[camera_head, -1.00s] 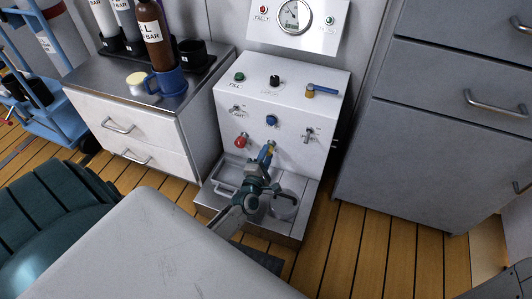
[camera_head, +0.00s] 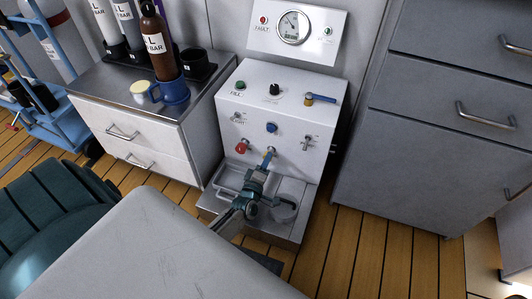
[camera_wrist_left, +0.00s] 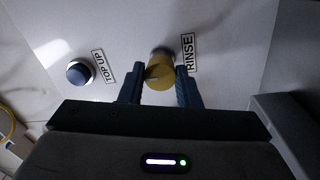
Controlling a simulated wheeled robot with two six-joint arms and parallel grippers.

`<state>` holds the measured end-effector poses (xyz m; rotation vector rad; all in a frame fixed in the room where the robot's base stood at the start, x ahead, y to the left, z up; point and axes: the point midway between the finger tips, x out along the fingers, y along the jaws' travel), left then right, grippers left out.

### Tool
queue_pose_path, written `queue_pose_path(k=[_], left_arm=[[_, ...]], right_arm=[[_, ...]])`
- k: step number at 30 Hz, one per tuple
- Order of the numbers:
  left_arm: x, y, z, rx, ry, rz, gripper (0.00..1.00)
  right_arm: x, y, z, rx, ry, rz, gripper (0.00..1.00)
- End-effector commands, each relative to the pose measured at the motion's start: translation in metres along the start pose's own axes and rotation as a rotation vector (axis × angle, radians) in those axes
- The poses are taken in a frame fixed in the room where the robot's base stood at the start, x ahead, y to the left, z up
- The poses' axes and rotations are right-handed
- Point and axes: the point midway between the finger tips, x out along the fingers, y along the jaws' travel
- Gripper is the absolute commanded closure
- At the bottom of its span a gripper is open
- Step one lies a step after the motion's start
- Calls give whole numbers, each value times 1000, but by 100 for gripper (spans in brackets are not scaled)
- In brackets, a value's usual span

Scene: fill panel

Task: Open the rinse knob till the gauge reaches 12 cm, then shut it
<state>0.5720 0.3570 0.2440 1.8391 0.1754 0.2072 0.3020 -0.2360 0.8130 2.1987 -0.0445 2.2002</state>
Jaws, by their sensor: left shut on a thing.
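The yellow rinse knob (camera_wrist_left: 161,70) is between the two dark fingers of my left gripper (camera_wrist_left: 158,88) in the left wrist view. The RINSE label is just right of it. In the head view my left gripper (camera_head: 268,160) reaches the lower front of the white panel (camera_head: 245,105) and hides most of the knob. The gripper is shut on the knob. The round gauge (camera_head: 293,27) is on the upright plate above the panel. Its needle is visible, but its scale is too small to read. My right gripper is not in view.
A blue top-up button (camera_wrist_left: 79,72) is left of the knob. The panel also bears a red knob (camera_head: 242,147), a blue-handled lever (camera_head: 320,98) and several switches. Drawer cabinets flank the panel.

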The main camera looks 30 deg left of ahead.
Motion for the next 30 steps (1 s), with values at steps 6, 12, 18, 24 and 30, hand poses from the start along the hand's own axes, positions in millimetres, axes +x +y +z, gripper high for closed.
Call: queue_pose_path(k=[6,12,18,24,30], left_arm=[[-1,-2,1,7,-2,-4,93],[-1,-2,1,6,-2,-4,93],[-1,-1,1,6,-1,-2,49],[-1,-1,0,5,-1,-1,49],[-23,0,0,5,-1,-4,49]], right_arm=[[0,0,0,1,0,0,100],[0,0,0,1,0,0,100],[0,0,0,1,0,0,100],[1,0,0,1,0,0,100],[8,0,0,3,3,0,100]])
